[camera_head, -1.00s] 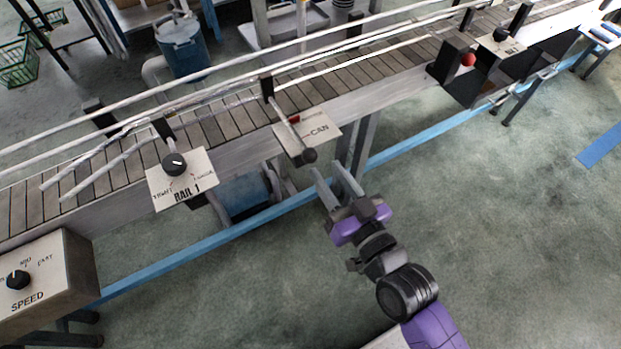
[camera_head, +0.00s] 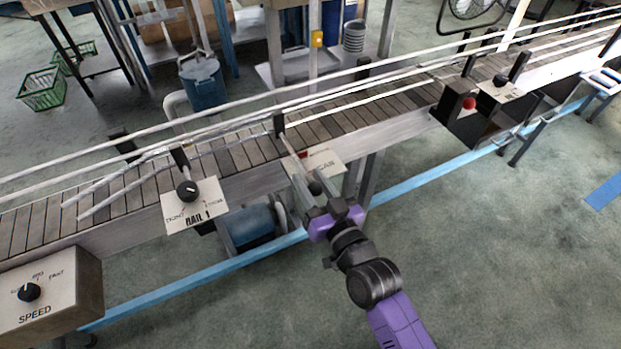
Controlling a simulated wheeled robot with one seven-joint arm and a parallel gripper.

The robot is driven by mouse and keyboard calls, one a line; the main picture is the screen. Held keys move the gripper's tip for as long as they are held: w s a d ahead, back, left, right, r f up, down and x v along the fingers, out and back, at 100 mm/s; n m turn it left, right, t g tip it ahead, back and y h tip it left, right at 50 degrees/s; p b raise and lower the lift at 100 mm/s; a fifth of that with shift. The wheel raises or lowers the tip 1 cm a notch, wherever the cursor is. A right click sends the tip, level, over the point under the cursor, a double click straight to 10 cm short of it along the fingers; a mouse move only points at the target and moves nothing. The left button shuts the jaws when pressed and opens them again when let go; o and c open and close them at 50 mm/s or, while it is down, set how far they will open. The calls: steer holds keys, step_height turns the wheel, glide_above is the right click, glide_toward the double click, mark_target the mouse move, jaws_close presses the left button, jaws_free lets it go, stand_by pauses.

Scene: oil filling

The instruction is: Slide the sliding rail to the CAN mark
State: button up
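The sliding rail (camera_head: 296,155) is a pale rod. It runs from a dark bracket on the conveyor out over a beige mark plate (camera_head: 328,157) and ends in a dark round knob (camera_head: 315,187). The CAN mark (camera_head: 325,165) is on the plate, right of the rod, with another line of small blurred lettering above it. A red pointer (camera_head: 302,155) sits beside the rod. My gripper (camera_head: 308,177) is at the near end of the rod, its two grey fingers apart with the knob appearing between them. Whether they touch it is unclear.
The slatted conveyor (camera_head: 240,152) with long pale guide rails runs across the view. A RAIL 1 dial plate (camera_head: 190,205) is to the left, a SPEED box (camera_head: 45,295) at lower left, and a box with a red button (camera_head: 469,103) to the right. The floor in front is clear.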

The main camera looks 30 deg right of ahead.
jaws_close()
stand_by(1.5)
